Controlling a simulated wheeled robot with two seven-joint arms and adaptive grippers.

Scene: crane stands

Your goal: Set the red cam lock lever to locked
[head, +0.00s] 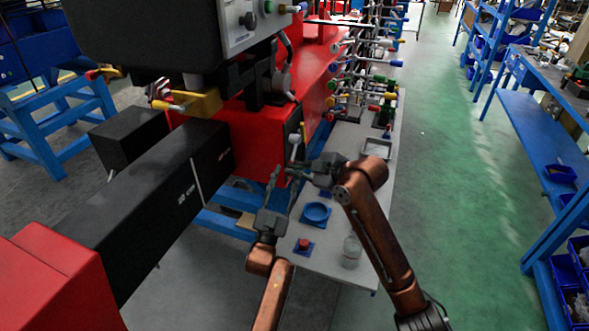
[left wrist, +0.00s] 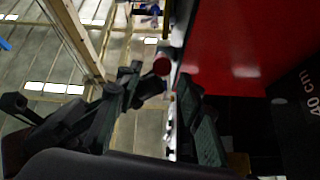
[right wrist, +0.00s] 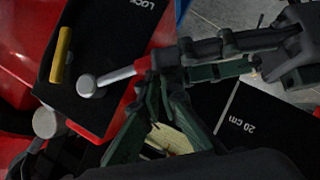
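In the right wrist view, a lever with a pale round knob (right wrist: 86,86) and a white stem runs to a red part (right wrist: 142,67) beside a black panel marked "LOCK" (right wrist: 125,15). Its pale knob also appears in the head view (head: 295,139). The lever's red part is partly hidden by gripper fingers. My right gripper (head: 291,172) is open just below it, with its fingers apart and empty in the right wrist view (right wrist: 160,120). My left gripper (head: 279,187) is open close beside the right one. Its fingers in the left wrist view (left wrist: 197,125) hold nothing visible.
A pale table (head: 335,270) below bears a blue round dish (head: 316,212), a red button (head: 303,244) and a clear jar (head: 352,252).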

